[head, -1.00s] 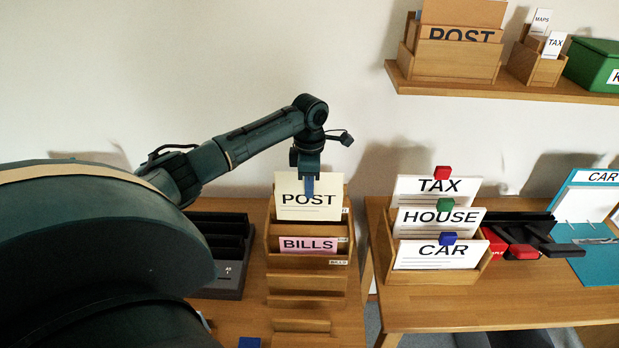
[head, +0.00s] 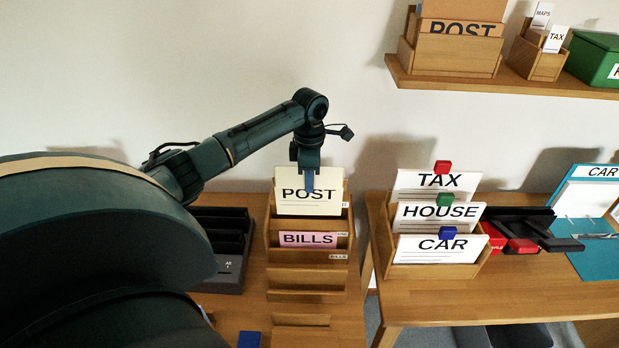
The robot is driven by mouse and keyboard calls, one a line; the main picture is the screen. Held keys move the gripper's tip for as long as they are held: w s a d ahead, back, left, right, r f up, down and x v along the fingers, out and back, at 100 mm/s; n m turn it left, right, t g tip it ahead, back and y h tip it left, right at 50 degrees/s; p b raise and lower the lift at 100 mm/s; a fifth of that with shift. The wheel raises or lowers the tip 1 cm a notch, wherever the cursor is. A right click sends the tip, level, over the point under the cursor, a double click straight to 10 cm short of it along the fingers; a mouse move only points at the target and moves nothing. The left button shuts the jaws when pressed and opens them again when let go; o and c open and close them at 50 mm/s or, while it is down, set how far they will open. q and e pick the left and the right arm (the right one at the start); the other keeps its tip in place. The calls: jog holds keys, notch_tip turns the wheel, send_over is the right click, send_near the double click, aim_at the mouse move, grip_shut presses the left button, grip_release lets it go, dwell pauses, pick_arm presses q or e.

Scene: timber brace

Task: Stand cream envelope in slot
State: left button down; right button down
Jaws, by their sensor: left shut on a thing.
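The cream envelope (head: 308,203), printed POST, stands upright at the back slot of the wooden letter rack (head: 306,281) on the left table. My left gripper (head: 309,182) is shut on its top edge from above. The envelope's lower edge is hidden behind the rack's front parts, so I cannot tell how deep it sits. A pink BILLS envelope (head: 308,240) stands in the slot in front of it. The rack's nearer slots look empty. My right gripper is not in view.
A dark tray (head: 225,245) stands left of the rack. On the right table (head: 440,305) a wooden holder has TAX, HOUSE and CAR cards (head: 438,249) with coloured clips. A wall shelf (head: 480,86) carries a POST box.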

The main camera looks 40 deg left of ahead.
aim_at(310, 195)
pick_arm(q)
jog(key=shift+f, duration=0.15)
jog(key=shift+f+b, duration=0.45)
jog(key=shift+f, duration=2.3)
jog(key=c, duration=1.2)
grip_release()
jog(key=shift+o, duration=0.4)
jog(key=o, duration=0.4)
jog(key=shift+r, duration=0.15)
